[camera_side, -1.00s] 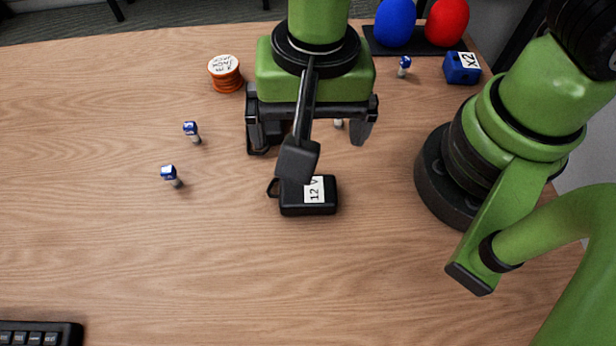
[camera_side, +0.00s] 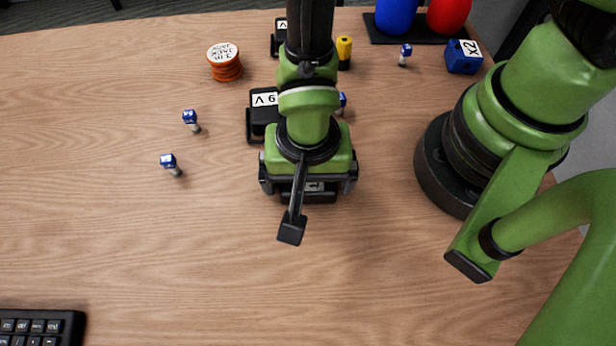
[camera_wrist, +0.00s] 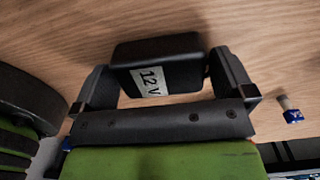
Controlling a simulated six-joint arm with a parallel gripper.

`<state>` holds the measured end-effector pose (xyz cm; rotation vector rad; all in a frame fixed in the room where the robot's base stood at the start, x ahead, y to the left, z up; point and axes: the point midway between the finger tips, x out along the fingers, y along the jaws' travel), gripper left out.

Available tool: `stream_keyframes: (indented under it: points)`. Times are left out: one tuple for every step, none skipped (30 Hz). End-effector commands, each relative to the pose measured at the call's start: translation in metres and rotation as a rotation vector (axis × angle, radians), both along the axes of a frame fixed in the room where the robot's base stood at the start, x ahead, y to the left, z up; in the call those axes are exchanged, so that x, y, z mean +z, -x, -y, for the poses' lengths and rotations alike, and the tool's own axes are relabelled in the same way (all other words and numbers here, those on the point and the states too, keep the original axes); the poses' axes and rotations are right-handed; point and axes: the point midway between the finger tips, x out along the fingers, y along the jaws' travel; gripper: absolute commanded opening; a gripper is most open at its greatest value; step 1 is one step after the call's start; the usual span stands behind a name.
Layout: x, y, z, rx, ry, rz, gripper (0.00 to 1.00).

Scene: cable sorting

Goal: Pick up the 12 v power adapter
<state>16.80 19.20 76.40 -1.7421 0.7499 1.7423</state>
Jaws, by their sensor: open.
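The 12 V power adapter (camera_wrist: 158,58) is a black block with a white "12 V" label. In the wrist view it lies between the two open fingers of my gripper (camera_wrist: 165,80), with a small gap visible near the left finger. In the side view my gripper (camera_side: 307,190) is low over the adapter (camera_side: 314,187), which is mostly hidden beneath it; only part of its label and dark body show. Whether the fingers touch the adapter is hidden.
A black adapter labelled "9 V" (camera_side: 262,118) lies just behind my gripper. Another black adapter (camera_side: 279,38), a yellow cylinder (camera_side: 344,52) and an orange spool (camera_side: 224,62) are farther back. A keyboard (camera_side: 40,328) sits front left. The front middle is clear.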

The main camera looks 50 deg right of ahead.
Motion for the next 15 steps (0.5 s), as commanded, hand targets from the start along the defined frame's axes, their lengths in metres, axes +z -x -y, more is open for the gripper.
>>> stream_keyframes:
  points:
    - [-0.0042,0.0003,0.0003,-0.001,0.001,-0.001,1.00]
    - [-0.0056,0.0001,0.0001,-0.001,0.001,-0.001,1.00]
    - [-0.0068,0.0001,0.0001,-0.001,0.000,0.000,1.00]
    - [-0.0073,0.0000,0.0000,-0.001,0.000,0.000,1.00]
    - [-0.0074,-0.0001,-0.0001,-0.001,-0.001,0.001,1.00]
    - [-0.0073,-0.0001,-0.0001,-0.001,-0.001,0.001,1.00]
    - [-0.0072,-0.0001,-0.0001,-0.001,-0.001,0.001,1.00]
    - [-0.0071,-0.0001,-0.0001,-0.001,-0.001,0.001,1.00]
    - [-0.0071,-0.0001,-0.0001,-0.001,-0.001,0.001,1.00]
    - [-0.0070,-0.0001,-0.0001,-0.001,-0.001,0.001,0.98]
    - [-0.0070,-0.0001,-0.0001,-0.001,-0.001,0.001,0.91]
    - [-0.0069,-0.0001,-0.0001,-0.001,-0.001,0.001,0.82]
    - [-0.0069,-0.0001,-0.0001,-0.001,-0.001,0.001,0.75]
    - [-0.0069,-0.0001,-0.0001,-0.001,-0.001,0.001,0.68]
    - [-0.0068,-0.0001,-0.0001,-0.001,-0.001,0.001,0.59]
